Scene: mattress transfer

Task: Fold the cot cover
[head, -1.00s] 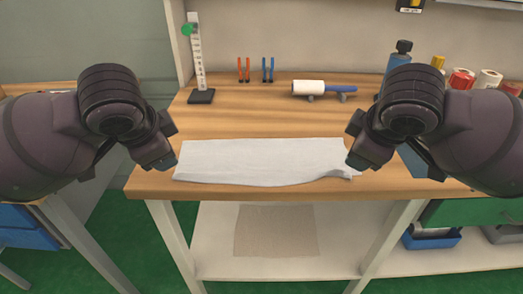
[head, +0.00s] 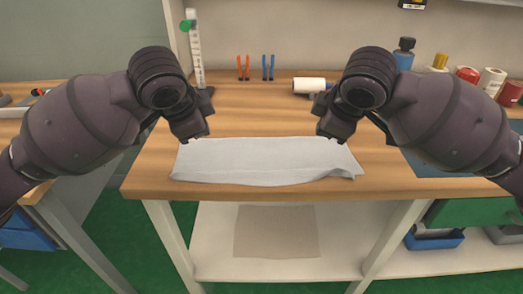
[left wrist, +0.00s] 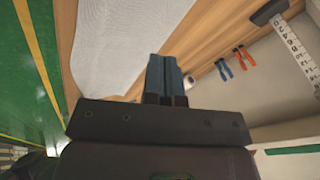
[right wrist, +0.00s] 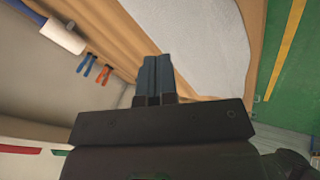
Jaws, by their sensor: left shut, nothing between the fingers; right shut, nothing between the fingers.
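The cot cover (head: 262,162) is a white-grey cloth lying as a wide, low strip along the front of the wooden table. Its lower right corner is rumpled. My left gripper (head: 203,140) is above the back left part of the cloth, shut and empty. My right gripper (head: 322,138) is above its back right part, shut and empty. In the left wrist view the closed fingers (left wrist: 164,72) are beside the cloth (left wrist: 115,40). In the right wrist view the closed fingers (right wrist: 154,76) are also beside the cloth (right wrist: 200,40).
A blue bottle (head: 403,55) and several rolls are at the back right. A beige sheet (head: 275,232) lies on the lower shelf.

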